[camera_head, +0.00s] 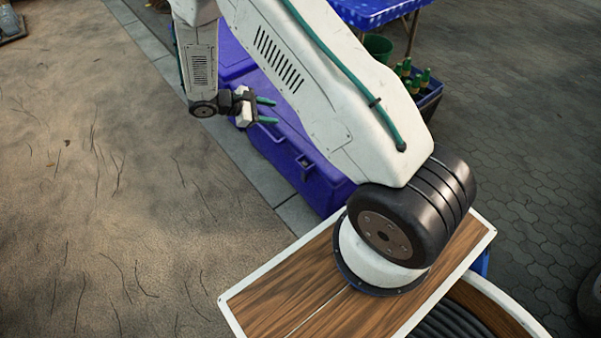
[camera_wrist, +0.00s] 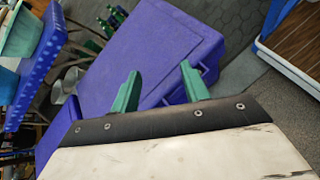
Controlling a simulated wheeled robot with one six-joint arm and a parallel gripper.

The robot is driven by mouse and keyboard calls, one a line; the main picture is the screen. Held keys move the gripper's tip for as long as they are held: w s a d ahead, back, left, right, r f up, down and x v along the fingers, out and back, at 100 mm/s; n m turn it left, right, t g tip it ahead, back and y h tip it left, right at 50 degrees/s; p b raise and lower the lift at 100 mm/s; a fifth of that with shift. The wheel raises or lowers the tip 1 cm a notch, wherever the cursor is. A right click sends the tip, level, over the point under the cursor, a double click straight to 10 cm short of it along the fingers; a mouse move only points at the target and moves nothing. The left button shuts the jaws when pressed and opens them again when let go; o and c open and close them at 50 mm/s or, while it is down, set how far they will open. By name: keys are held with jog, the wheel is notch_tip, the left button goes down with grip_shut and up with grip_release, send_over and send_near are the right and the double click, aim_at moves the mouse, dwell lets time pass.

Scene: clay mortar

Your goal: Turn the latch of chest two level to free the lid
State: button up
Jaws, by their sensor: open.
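A purple chest (camera_head: 325,188) stands by the kerb in the head view, partly behind my arm. A small latch-like fitting (camera_head: 305,162) shows on its front; its angle is too small to tell. More purple chest surface (camera_head: 232,62) lies farther back; no label shows which is chest two. My gripper (camera_head: 270,110) has green fingers, open and empty, close to the chest fronts; contact cannot be told. In the wrist view, my gripper (camera_wrist: 160,67) points across a closed purple chest lid (camera_wrist: 150,48). Part of another purple body (camera_wrist: 58,128) shows at lower left.
A blue table (camera_head: 375,10) stands at the back, with a green bucket (camera_head: 378,46) and a crate of green bottles (camera_head: 428,96) beside it. Open sandy ground (camera_head: 110,190) lies to the left. Paving (camera_head: 530,130) is clear on the right.

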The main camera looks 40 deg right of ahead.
notch_tip(320, 180, down, 16)
jog(key=n+t+h, duration=0.1)
jog(key=n+h, duration=0.1)
jog(key=n, duration=0.2)
jog(key=n+t, duration=0.2)
jog(key=n, duration=0.2)
send_near(303, 172)
jog(key=x, duration=0.7)
jog(key=shift+d+f, duration=0.15)
jog(key=shift+d, duration=0.05)
jog(key=shift+w+d+f, duration=0.15)
jog(key=shift+d+f, duration=0.1)
jog(key=shift+d, duration=0.35)
jog(key=c, duration=1)
